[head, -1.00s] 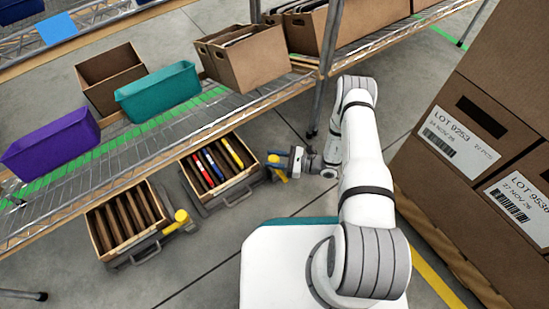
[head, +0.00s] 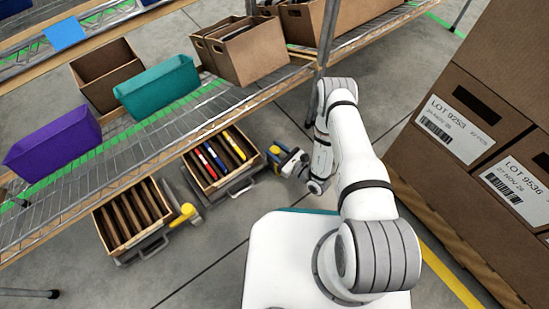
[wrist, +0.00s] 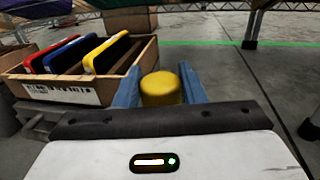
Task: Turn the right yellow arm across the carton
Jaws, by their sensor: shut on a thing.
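My gripper (head: 277,157) is shut on that yellow end. In the wrist view, the blue fingers (wrist: 160,80) stand on either side of it. The rest of the arm is mostly hidden behind my gripper.
A left carton (head: 112,240) with brown dividers and its own yellow arm (head: 186,212) stands beside it. A wire shelf (head: 150,146) with bins hangs over both cartons. A shelf post (head: 318,90) stands close behind my arm. Stacked boxes (head: 470,150) fill the right side.

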